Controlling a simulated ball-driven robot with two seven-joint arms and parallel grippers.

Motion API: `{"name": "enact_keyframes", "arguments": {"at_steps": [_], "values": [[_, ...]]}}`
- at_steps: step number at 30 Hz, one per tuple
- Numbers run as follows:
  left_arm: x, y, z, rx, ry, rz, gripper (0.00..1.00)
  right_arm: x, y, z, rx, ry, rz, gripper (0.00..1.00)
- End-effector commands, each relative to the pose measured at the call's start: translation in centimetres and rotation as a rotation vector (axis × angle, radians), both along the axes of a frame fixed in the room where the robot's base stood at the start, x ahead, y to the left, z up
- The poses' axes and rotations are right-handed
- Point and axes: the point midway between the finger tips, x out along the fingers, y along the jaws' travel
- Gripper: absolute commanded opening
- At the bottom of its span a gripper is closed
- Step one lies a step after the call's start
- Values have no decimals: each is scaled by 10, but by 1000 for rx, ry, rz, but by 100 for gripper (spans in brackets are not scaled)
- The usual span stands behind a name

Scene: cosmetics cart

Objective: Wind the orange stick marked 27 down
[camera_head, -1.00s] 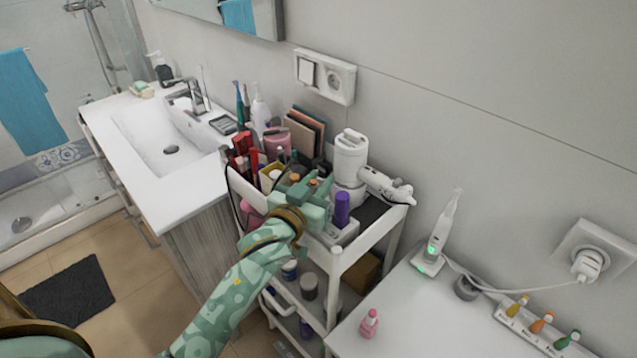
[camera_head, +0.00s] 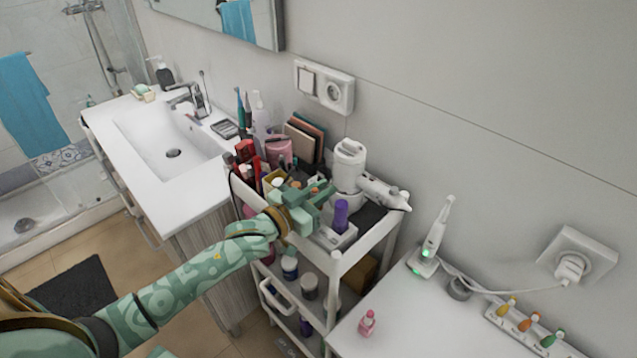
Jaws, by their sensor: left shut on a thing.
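My left gripper (camera_head: 312,207), pale green, is over the top tray of the white cart (camera_head: 345,262). It is shut on a small stick that its fingers largely hide. A small orange tip (camera_head: 297,184) shows beside the fingers, and another orange spot (camera_head: 316,190) shows close to them. I cannot read any number or tell how far the orange stick stands out. A purple stick (camera_head: 340,214) stands upright on a light block just right of the gripper. My right gripper is not in view.
A white hair dryer (camera_head: 350,165) stands behind the gripper on the cart. Red tubes (camera_head: 245,152) and a pink container (camera_head: 278,148) crowd the tray's left end. The sink counter (camera_head: 165,205) is left, and a white table (camera_head: 405,325) with a pink bottle (camera_head: 367,322) is right.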

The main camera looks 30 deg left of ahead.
Motion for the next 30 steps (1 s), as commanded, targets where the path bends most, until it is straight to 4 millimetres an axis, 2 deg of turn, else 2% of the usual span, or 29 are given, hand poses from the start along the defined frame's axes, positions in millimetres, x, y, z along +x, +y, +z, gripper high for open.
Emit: {"name": "enact_keyframes", "arguments": {"at_steps": [4,14,15,16,25,30], "values": [[-1,0,-1,2,2,-65,0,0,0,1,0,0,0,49],[-1,0,-2,-2,4,-78,0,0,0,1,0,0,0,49],[-1,0,-2,-2,4,-78,18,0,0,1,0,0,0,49],[-1,0,-2,-2,4,-78,25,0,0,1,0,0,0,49],[-2,1,-2,-2,4,-77,25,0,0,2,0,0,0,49],[-20,9,-2,-1,6,-77,25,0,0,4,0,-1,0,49]]}}
